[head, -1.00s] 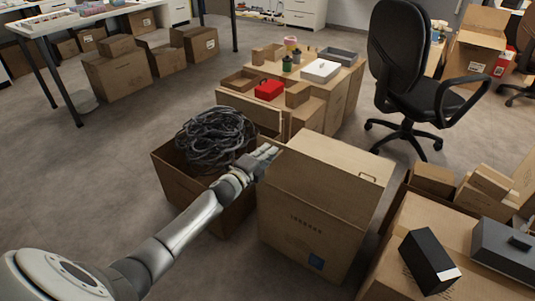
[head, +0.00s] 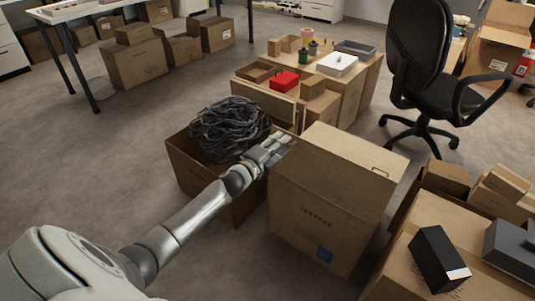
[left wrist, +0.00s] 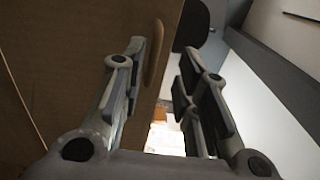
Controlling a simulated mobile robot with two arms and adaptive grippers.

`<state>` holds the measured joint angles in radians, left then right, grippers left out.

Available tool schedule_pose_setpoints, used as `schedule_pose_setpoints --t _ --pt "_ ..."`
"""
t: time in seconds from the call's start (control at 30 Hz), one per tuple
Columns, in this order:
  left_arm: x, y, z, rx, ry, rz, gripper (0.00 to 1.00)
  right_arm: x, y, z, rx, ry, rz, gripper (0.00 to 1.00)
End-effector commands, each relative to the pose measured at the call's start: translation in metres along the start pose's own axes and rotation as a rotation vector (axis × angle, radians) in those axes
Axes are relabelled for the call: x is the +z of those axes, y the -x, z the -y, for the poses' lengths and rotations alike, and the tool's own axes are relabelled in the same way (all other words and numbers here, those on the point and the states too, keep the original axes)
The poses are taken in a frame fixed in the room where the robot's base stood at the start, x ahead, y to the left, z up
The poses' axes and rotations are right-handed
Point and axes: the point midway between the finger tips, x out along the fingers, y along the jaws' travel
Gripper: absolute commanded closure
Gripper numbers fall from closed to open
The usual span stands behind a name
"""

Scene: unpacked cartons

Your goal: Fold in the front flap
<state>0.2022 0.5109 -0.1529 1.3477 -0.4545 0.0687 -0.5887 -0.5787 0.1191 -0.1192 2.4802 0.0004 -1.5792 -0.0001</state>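A large closed-looking brown carton (head: 312,215) stands on the floor in the middle of the head view, with a hand hole near the right end of its upper face. I cannot tell which panel is its front flap. My left gripper (head: 278,147) is at the carton's upper left edge; contact is unclear. In the left wrist view my left gripper (left wrist: 163,90) has its fingers apart with nothing between them. A cardboard panel (left wrist: 70,60) with an oval hole fills the left of that view. My right gripper is not in view.
An open carton (head: 187,168) holding a black cable coil (head: 228,130) stands left of the large carton. Cartons with a black box (head: 437,260) stand at right. More cartons with a red box (head: 285,81) and an office chair (head: 420,60) are behind.

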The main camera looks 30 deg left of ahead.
Motion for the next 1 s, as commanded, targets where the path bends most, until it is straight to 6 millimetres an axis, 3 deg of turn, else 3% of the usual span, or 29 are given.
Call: schedule_pose_setpoints --t 0.4,0.6,1.0 --pt "-0.002 0.071 -0.002 0.003 0.0 -0.003 0.71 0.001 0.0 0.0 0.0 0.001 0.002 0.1" --pt "-0.002 0.096 0.0 0.0 0.001 -0.004 0.71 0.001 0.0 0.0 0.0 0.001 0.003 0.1" --pt "-0.002 0.108 0.001 -0.002 0.0 -0.004 0.71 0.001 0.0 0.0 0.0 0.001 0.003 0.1"
